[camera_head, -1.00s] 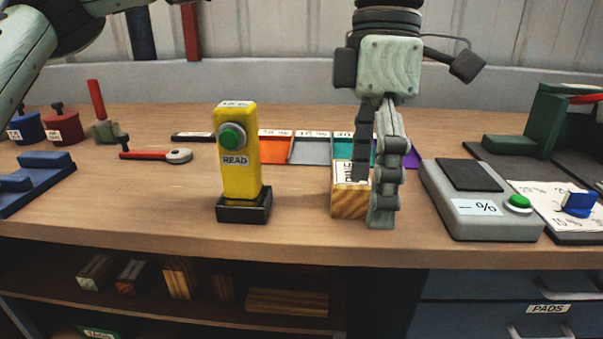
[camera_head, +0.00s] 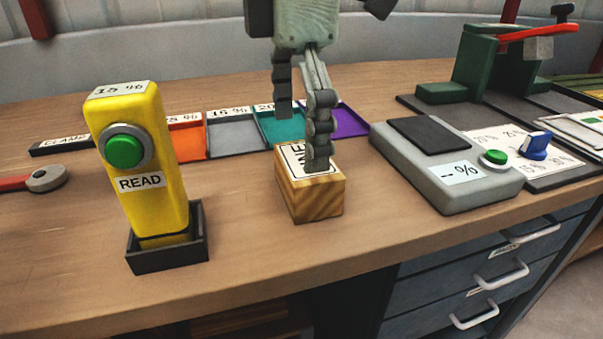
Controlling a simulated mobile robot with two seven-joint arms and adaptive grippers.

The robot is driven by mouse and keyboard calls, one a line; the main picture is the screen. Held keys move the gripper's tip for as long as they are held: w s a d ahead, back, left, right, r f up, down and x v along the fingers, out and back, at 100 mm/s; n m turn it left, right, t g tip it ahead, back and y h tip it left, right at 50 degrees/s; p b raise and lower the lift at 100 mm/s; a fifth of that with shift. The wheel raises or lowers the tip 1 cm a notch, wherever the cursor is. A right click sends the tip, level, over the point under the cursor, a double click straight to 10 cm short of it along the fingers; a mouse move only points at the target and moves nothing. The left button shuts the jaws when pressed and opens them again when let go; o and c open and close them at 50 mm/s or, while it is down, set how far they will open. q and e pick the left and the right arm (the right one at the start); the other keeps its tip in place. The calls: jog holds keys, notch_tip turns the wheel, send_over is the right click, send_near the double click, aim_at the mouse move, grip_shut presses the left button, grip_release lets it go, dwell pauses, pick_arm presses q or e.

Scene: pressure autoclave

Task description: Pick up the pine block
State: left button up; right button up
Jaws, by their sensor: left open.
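The pine block (camera_head: 312,200) sits on the workbench in the middle of the view, near the front edge. It is a striped wooden block with a white, dark-lettered label on its top, partly hidden by a finger. My left gripper (camera_head: 301,140) points down over the block, open and empty. Its right finger overlaps the block's top in the picture; its left finger ends above the block's back left. I cannot tell whether a finger touches the block. My right gripper is out of view.
A yellow READ meter (camera_head: 150,170) stands in a black holder left of the block. A grey % device (camera_head: 450,170) lies to the right. Colored trays (camera_head: 231,136) lie behind. A green press (camera_head: 490,65) stands at the back right. Bench between meter and block is clear.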

aim_at(301, 160)
pick_arm(q)
notch_tip(301, 160, down, 6)
jog(key=shift+d+r, duration=0.15)
jog(key=shift+r, duration=0.1)
jog(key=shift+r, duration=0.1)
jog(key=c, duration=1.1)
